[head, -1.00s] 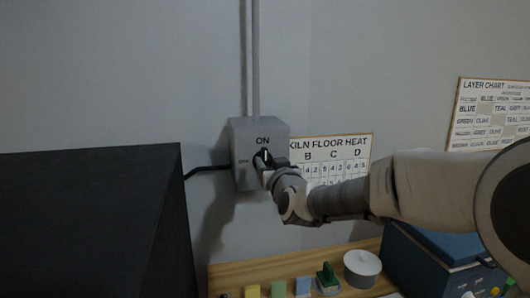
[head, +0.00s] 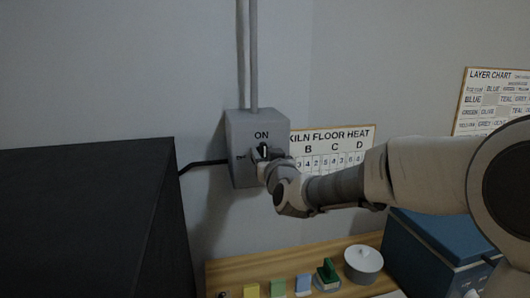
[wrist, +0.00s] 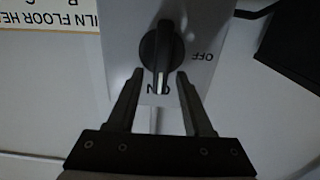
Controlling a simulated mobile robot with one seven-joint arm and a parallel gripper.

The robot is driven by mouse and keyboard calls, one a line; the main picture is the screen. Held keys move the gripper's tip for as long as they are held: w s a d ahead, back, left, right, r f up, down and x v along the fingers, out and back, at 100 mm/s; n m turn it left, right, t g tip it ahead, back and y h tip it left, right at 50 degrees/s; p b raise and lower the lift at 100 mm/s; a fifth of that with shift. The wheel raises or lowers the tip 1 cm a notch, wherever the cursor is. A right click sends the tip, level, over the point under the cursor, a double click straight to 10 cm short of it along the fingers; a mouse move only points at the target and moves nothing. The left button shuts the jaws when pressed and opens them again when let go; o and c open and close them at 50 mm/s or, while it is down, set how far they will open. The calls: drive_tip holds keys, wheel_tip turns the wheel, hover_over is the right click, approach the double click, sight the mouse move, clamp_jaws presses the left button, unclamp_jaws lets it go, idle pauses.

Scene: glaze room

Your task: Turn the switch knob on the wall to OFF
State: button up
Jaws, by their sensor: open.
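The switch box (head: 240,170) is a grey box on the wall, with ON at its top and a small label at its left. In the wrist view its plate (wrist: 205,20) shows OFF to the right and ON partly hidden below. The black knob (wrist: 155,47) has a pale pointer line toward ON; it also shows in the head view (head: 263,150) with its line upright. My gripper (wrist: 154,80) is open, its two fingers apart, with the knob's pointer end between the tips. I cannot tell whether either finger touches the knob.
A large black box (head: 90,220) stands left of the switch, with a black cable between them. A KILN FLOOR HEAT chart (head: 350,135) hangs at right.

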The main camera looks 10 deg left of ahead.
clamp_jaws()
drive_tip(key=shift+a+n+b, duration=0.1)
drive_tip(key=shift+n+b, duration=0.2)
drive_tip(key=shift+b, duration=0.2)
drive_tip(key=shift+s+a+f+n+b, duration=0.1)
drive_tip(key=shift+a+n+b, duration=0.05)
drive_tip(key=shift+n+b, duration=0.4)
drive_tip(key=shift+s+a+f+n+b, duration=0.1)
drive_tip(key=shift+n+b, duration=0.25)
drive_tip(key=shift+b, duration=0.35)
drive_tip(key=shift+s+a+f+n+b, duration=0.1)
drive_tip(key=shift+a+f+n+b, duration=0.2)
drive_tip(key=shift+n+b, duration=1.45)
drive_tip(key=shift+s+a+f+n+b, duration=0.15)
drive_tip(key=shift+a+f+n, duration=0.15)
drive_tip(key=shift+n, duration=3.1)
drive_tip(key=shift+s+a+f+n+b, duration=0.1)
drive_tip(key=shift+a+f+n+b, duration=0.5)
drive_tip(key=shift+n, duration=1.95)
drive_tip(key=shift+d+r+b, duration=0.2)
drive_tip(key=shift+d+b, duration=0.1)
drive_tip(key=shift+d, duration=0.1)
unclamp_jaws()
